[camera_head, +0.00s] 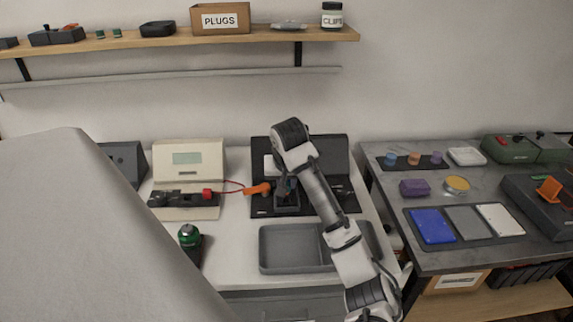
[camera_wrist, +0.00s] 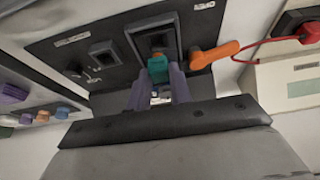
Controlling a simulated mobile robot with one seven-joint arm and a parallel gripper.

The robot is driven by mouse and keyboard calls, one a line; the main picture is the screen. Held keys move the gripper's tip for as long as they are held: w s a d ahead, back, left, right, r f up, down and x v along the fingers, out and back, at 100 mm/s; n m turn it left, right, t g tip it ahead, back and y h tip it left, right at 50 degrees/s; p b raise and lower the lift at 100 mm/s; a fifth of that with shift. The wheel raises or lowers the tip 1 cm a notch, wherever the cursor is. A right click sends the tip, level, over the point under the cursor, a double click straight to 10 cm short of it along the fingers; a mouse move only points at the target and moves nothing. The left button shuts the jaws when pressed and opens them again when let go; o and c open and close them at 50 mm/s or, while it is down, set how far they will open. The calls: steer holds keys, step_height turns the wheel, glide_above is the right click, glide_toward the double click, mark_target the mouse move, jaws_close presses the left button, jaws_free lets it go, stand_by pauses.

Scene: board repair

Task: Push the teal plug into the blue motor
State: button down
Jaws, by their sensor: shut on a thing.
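The teal plug (camera_wrist: 158,69) sits between the two fingers of my gripper (camera_wrist: 159,84) in the wrist view. My gripper is shut on it. The plug's far end is at the dark framed opening (camera_wrist: 139,38) on the black board; I cannot tell whether it is inside or just in front. No clearly blue motor shows; a dark grey box (camera_head: 287,208) stands under my gripper (camera_head: 284,186) in the head view, and its inside is mostly hidden. The plug cannot be made out in the head view.
An orange handle (camera_wrist: 212,54) lies right beside the framed opening; it also shows in the head view (camera_head: 258,189). A red lead (camera_head: 233,183) runs to a beige meter (camera_head: 192,158). A grey tray (camera_head: 262,247) stands in front. A second bench (camera_head: 392,236) is at right.

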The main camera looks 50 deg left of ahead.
steer(key=shift+f, duration=0.6)
stand_by(0.3)
steer(key=shift+p, duration=0.45)
steer(key=shift+f+p, duration=0.5)
steer(key=shift+p, duration=0.05)
stand_by(1.5)
steer(key=shift+f, duration=0.5)
stand_by(0.9)
steer(key=c, duration=1.2)
jaws_free()
steer(key=shift+o, duration=0.4)
steer(key=shift+o, duration=1.1)
steer(key=shift+r+p, duration=1.65)
steer(key=shift+p, duration=0.4)
